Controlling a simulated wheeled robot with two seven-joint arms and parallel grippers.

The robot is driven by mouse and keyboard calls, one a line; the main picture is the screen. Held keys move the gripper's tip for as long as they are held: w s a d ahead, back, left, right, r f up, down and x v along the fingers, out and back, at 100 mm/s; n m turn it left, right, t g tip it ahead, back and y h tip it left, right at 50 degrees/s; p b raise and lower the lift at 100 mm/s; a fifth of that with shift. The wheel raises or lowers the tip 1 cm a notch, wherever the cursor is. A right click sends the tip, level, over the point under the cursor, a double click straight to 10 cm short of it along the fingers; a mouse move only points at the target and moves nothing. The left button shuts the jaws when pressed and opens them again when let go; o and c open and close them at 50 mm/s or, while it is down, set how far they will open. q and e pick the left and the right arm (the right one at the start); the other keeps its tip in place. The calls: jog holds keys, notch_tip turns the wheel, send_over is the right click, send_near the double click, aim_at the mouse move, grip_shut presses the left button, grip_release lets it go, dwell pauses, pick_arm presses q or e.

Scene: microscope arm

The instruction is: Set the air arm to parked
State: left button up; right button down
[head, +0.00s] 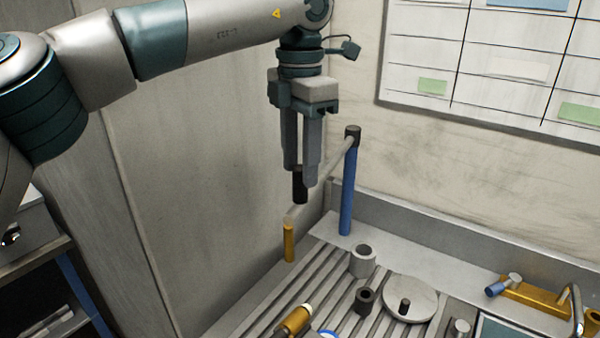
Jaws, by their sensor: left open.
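The air arm is a grey bar (334,157) running from the black cap (352,134) of a blue post (348,190) toward the lower left. A yellow nozzle (289,243) hangs down at its free end. A black upright handle (300,190) stands on the bar near that end. My left gripper (301,174) points down over the handle, its fingers apart and the handle's upper part at the fingertips. The fingers hide the handle's top and part of the bar; I cannot tell whether they touch it. My right gripper is out of view.
Below is a slotted metal bench (270,307) with a grey cup (363,261), a small dark cup (365,299), a round plate (410,297) with a black knob, and a yellow cylinder (297,319). A raised ledge runs along the back wall. A yellow block (535,299) lies at right.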

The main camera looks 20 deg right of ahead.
pick_arm(q)
jog(key=shift+f+p, duration=0.35)
jog(key=shift+f, duration=1.35)
grip_shut()
